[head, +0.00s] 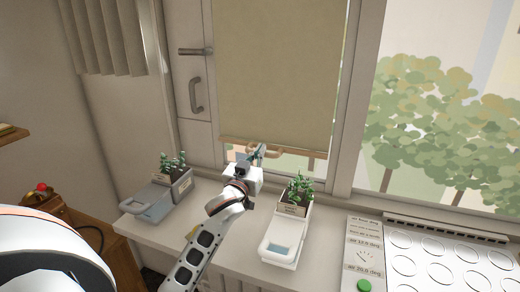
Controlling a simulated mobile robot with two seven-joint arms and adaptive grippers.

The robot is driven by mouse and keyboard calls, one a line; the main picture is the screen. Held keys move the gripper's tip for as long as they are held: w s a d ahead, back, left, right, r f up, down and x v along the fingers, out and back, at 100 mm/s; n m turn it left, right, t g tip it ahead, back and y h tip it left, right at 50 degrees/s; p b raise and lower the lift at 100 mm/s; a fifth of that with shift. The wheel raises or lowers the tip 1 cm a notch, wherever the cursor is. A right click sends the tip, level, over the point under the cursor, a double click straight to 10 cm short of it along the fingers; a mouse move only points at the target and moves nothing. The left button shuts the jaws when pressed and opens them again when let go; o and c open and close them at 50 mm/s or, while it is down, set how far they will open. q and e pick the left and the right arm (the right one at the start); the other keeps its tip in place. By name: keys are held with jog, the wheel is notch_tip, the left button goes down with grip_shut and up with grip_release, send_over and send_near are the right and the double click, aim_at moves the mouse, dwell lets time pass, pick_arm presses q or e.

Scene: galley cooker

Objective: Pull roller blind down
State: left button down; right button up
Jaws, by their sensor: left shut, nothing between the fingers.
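The roller blind (280,75) is a beige sheet that hangs over the middle window pane. Its wooden bottom bar (240,141) is low, a short way above the sill, with a strip of glass showing below it. My left gripper (260,152) is at the bar, left of its middle, and is shut with nothing held. A small tan piece (274,151) shows beside the fingertips; I cannot tell whether they touch it or the bar. The gripper hides part of the bar. My right gripper is not in view.
On the sill (225,250) stand two planters with green plants, one left (153,203) and one right (285,245) of my left arm. A cooker panel with rings (430,262) is at the right. A window handle (195,95) sticks out at the left.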

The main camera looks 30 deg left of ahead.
pick_arm(q)
notch_tip(320, 180, down, 5)
jog(key=shift+r+b, duration=0.1)
jog(key=shift+b, duration=1.15)
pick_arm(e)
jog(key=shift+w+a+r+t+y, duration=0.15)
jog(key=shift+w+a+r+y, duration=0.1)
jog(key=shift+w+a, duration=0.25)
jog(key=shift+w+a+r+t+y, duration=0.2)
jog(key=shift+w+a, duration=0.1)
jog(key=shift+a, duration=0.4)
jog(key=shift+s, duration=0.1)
